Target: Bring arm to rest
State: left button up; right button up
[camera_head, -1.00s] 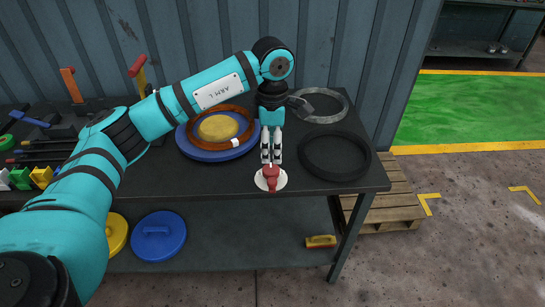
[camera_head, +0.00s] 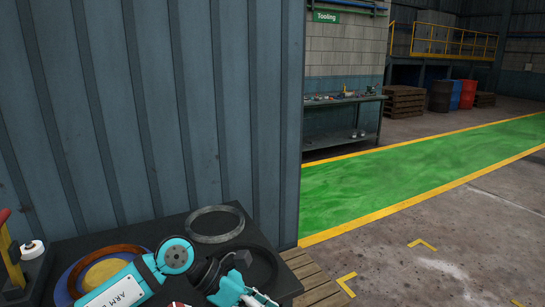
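My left arm (camera_head: 122,292), marked "ARM L", comes in at the bottom edge over the dark workbench (camera_head: 75,244). Its turquoise and black wrist reaches to the right. My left gripper (camera_head: 260,299) is at the bottom edge, above or beside the bench's right part, and partly cut off. I cannot tell whether its fingers are apart or together, or whether they hold anything. My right arm and gripper are not in view.
A blue disc (camera_head: 62,290) with a brown ring lies left of the arm. A grey ring (camera_head: 216,238) and a partly hidden black ring (camera_head: 268,262) lie at right. A ribbed wall (camera_head: 150,110) stands behind. A pallet (camera_head: 318,285) and open floor lie right.

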pick_arm(q)
jog(key=s+d+r+n+t+h, duration=0.2)
jog(key=d+r+n+t+h, duration=0.35)
jog(key=r+n+h, duration=0.4)
jog(key=w+a+r+n+t+y, duration=0.25)
jog(key=a+r+n+t, duration=0.2)
jog(key=n+t, duration=0.6)
jog(key=a+f+n+y, duration=1.6)
jog(key=f+n, duration=0.1)
jog(key=n, duration=0.5)
jog(key=s+a+f+n+g+y, duration=0.1)
jog(key=s+a+f+n+g, duration=0.15)
jog(key=s+f+g, duration=0.7)
jog(key=s+a+f+n+g, duration=0.2)
jog(key=s+f+n, duration=0.35)
jog(key=s, duration=0.85)
notch_tip(320, 180, down, 27)
jog(key=s+m+g, duration=0.1)
jog(key=m+g, duration=0.1)
jog(key=s+a+f, duration=0.2)
jog(key=s+f, duration=1.5)
jog(key=shift+a+f+g, duration=0.15)
jog(key=shift+a+g, duration=0.25)
jog(key=shift+g, duration=0.05)
